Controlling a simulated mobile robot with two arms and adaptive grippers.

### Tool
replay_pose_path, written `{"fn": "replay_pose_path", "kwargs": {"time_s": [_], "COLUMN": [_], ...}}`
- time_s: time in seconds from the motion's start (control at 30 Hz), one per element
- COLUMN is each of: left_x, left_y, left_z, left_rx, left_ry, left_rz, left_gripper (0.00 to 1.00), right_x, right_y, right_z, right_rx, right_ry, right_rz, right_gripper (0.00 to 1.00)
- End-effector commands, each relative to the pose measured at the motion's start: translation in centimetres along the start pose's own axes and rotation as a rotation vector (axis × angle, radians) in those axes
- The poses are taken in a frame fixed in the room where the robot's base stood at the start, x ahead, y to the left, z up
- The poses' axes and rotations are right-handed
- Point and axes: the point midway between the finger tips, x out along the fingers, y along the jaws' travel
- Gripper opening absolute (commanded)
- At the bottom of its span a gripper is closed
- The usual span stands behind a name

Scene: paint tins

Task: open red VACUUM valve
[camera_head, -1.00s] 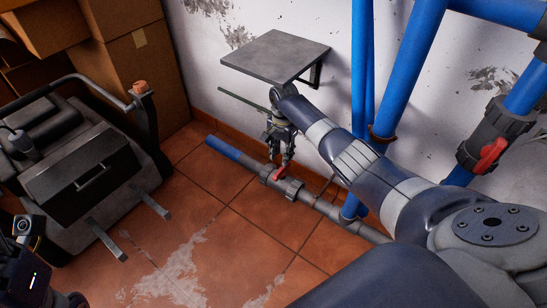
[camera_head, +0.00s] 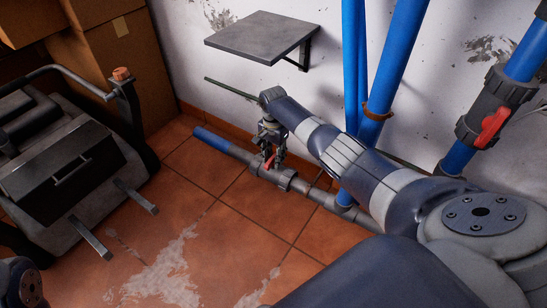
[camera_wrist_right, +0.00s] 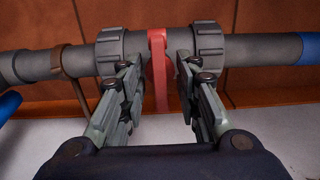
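The red valve handle (camera_head: 269,163) sits on a grey valve body (camera_head: 277,179) in the pipe low along the wall. In the right wrist view, the red handle (camera_wrist_right: 159,75) appears crosswise to the horizontal pipe. My right gripper (camera_head: 271,155) is at this valve. Its fingers (camera_wrist_right: 160,85) are open, one on each side of the handle, with visible gaps. The fingers partly cover the handle in the head view. I cannot read any VACUUM label. My left gripper is not in view.
A second red-handled valve (camera_head: 492,127) is on a blue pipe at the right. Vertical blue pipes (camera_head: 396,65) stand behind my right arm. A grey shelf (camera_head: 262,36) juts from the wall above. A cart (camera_head: 75,175) stands left. The tiled floor (camera_head: 215,235) in front is clear.

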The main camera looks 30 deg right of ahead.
Motion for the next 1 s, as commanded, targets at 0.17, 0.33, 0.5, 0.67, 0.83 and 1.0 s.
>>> {"fn": "replay_pose_path", "kwargs": {"time_s": [0.17, 0.33, 0.5, 0.67, 0.83, 1.0], "left_x": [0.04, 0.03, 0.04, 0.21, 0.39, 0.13], "left_y": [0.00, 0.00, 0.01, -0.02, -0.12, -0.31], "left_z": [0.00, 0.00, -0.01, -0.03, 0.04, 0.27], "left_rx": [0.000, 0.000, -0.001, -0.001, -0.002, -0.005], "left_ry": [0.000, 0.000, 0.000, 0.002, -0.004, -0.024], "left_rz": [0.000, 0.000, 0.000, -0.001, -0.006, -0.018], "left_gripper": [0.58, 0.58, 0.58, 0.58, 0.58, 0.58], "right_x": [-0.04, -0.04, -0.04, -0.09, -0.20, -0.26], "right_y": [-0.02, -0.01, -0.01, 0.01, 0.01, 0.00], "right_z": [0.02, 0.03, 0.03, 0.04, 0.09, 0.14], "right_rx": [0.000, 0.000, -0.001, -0.018, -0.083, -0.200], "right_ry": [0.000, 0.000, 0.000, -0.001, -0.002, -0.003], "right_rz": [0.000, 0.000, 0.000, 0.000, 0.001, 0.001], "right_gripper": [0.26, 0.00, 0.00, 0.00, 0.00, 0.00]}}
